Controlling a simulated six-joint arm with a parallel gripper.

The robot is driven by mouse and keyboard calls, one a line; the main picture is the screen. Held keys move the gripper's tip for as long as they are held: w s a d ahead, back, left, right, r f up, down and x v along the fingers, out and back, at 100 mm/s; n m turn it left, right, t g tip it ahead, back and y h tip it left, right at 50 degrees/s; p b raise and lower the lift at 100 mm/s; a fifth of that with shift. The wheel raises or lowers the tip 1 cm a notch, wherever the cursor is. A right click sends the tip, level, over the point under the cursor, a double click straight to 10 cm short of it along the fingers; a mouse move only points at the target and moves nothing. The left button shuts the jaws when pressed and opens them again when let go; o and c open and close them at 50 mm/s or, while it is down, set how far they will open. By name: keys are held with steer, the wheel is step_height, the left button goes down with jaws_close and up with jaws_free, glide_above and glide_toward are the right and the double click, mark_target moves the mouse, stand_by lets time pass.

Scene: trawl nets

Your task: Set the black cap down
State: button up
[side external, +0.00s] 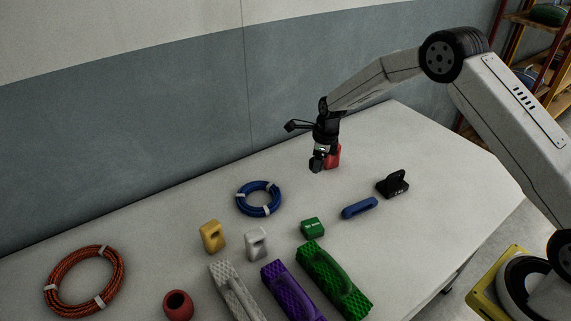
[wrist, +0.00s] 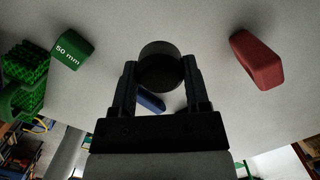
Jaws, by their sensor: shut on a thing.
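The black cap (wrist: 160,64) is a short dark cylinder held between the fingertips of my gripper (wrist: 160,84) in the wrist view. In the side view my gripper (side external: 318,158) points down over the far part of the table, and the dark cap (side external: 316,166) shows at its fingertips. The cap is close to the table top (side external: 365,150); I cannot tell whether it touches. A red block (side external: 334,156) stands just beside and behind the gripper, and in the wrist view the red block (wrist: 257,60) is apart from it.
A blue rope coil (side external: 258,198), a blue link (side external: 360,208), a black bracket (side external: 393,184) and a green 50 mm block (side external: 312,227) lie nearer. Yellow (side external: 212,237) and white (side external: 256,244) blocks and several net bundles fill the front. The table around the gripper's left is clear.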

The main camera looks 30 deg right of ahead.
steer(key=shift+w+f, duration=0.25)
steer(key=shift+w, duration=0.2)
glide_above(302, 180)
steer(key=shift+s+f, duration=0.25)
steer(key=shift+f, duration=1.1)
steer(key=shift+s+f, duration=0.2)
steer(key=shift+f, duration=1.1)
steer(key=shift+w+f, duration=0.1)
steer(key=shift+f, duration=0.05)
steer(key=shift+w+f, duration=0.1)
steer(key=shift+f, duration=0.05)
steer(key=shift+w+f, duration=0.15)
steer(key=shift+f, duration=0.05)
steer(key=shift+d+f, duration=0.1)
steer(key=shift+f, duration=1.3)
steer(key=shift+f, duration=0.15)
steer(key=o, duration=1.2)
steer(key=shift+o, duration=0.2)
